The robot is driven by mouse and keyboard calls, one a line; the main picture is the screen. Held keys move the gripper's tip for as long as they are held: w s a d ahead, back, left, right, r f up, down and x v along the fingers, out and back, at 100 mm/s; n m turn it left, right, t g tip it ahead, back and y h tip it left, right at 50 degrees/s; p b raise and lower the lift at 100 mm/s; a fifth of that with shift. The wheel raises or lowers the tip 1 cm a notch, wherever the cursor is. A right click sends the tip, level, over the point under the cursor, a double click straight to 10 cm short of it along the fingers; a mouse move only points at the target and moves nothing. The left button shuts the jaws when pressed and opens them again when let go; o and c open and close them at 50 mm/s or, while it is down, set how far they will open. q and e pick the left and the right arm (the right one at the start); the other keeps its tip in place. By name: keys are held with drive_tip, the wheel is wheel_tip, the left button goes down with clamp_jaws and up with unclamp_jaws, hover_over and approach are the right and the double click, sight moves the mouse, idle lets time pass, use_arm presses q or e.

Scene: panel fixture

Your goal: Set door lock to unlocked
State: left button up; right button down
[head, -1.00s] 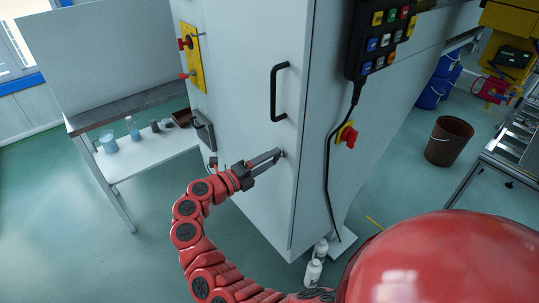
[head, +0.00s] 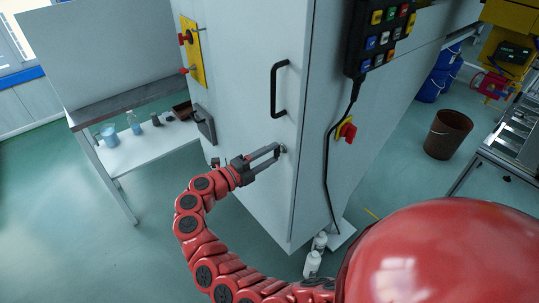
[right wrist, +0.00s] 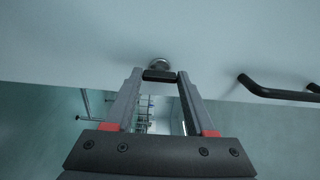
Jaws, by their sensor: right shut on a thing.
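The door lock is a small round metal knob with a dark turn piece on the pale cabinet door (head: 245,60), below the door's black handle. In the head view the lock (head: 283,149) is partly covered by my right fingertips. My right gripper (head: 277,151) reaches it from the left. In the right wrist view the lock's dark turn piece (right wrist: 159,76) sits between the tips of my right gripper (right wrist: 161,79), which is shut on it, with the round metal base just beyond. My left gripper is not in view.
The black door handle (head: 275,90) stands out above my right gripper. A black button pendant (head: 381,38) and a red rotary switch (head: 347,132) are on the cabinet's right side. White bottles (head: 312,264) stand on the floor by the cabinet's foot.

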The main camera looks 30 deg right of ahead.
drive_tip(key=shift+c, duration=1.2)
unclamp_jaws()
drive_tip(key=s+a+b, duration=0.1)
drive_tip(key=a+b, duration=0.5)
drive_tip(key=a, duration=1.1)
drive_tip(key=shift+s+a, duration=0.15)
